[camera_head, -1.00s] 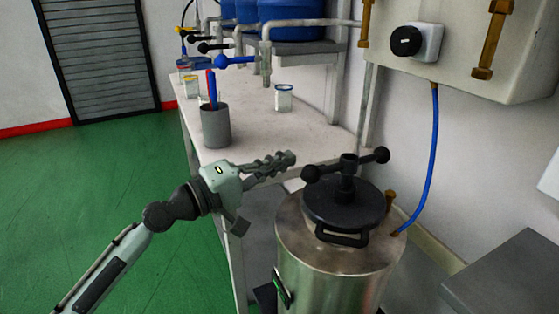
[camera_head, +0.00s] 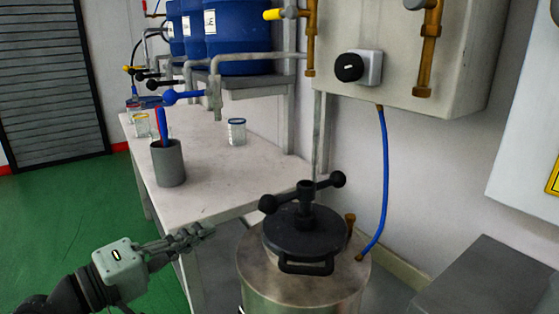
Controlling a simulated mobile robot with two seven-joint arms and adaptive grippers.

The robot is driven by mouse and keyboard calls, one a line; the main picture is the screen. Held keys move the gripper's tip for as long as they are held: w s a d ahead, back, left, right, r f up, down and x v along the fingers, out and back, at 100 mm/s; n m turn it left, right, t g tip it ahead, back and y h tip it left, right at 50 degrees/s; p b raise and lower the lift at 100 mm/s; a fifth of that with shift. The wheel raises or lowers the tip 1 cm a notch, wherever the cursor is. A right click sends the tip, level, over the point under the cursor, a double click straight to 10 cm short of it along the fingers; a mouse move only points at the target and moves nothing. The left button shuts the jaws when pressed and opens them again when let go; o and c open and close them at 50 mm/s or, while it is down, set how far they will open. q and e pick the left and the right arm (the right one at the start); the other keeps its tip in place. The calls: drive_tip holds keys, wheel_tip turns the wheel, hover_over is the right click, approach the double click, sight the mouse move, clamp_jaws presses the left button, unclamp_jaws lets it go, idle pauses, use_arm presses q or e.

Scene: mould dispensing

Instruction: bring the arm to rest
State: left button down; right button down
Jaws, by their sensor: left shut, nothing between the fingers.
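My left gripper (camera_head: 190,237) comes in from the lower left. Its fingers are shut with nothing between them. It is in front of the white table's near corner, left of the steel pot (camera_head: 290,286) and apart from it. The pot has a black lid (camera_head: 304,236) with a two-knobbed handle. My right gripper is not in view.
The white table (camera_head: 215,175) carries a grey cup (camera_head: 168,164) with a blue and red tool (camera_head: 161,128) and a jar (camera_head: 236,132). Blue barrels (camera_head: 237,35) stand behind. A blue hose (camera_head: 385,190) hangs from the wall box (camera_head: 400,50). Green floor (camera_head: 70,210) is open at left.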

use_arm(q)
drive_tip(key=s+a+f+m+g+y, duration=0.2)
drive_tip(key=f+y, duration=0.1)
drive_tip(key=f, duration=0.9)
drive_tip(key=s+a+f+m+g+y, duration=0.1)
drive_tip(key=a+f+m+g+y, duration=0.15)
drive_tip(key=f, duration=0.95)
drive_tip(key=s+a+f+m+g+y, duration=0.2)
drive_tip(key=s+f+g+y, duration=0.1)
drive_tip(key=s+f, duration=0.4)
drive_tip(key=s+a+f+m+g+y, duration=0.2)
drive_tip(key=s+f, duration=0.5)
drive_tip(key=f, duration=0.4)
drive_tip(key=shift+s+a+g+y, duration=0.35)
drive_tip(key=shift+a+g+y, duration=0.15)
drive_tip(key=shift+g+y, duration=0.4)
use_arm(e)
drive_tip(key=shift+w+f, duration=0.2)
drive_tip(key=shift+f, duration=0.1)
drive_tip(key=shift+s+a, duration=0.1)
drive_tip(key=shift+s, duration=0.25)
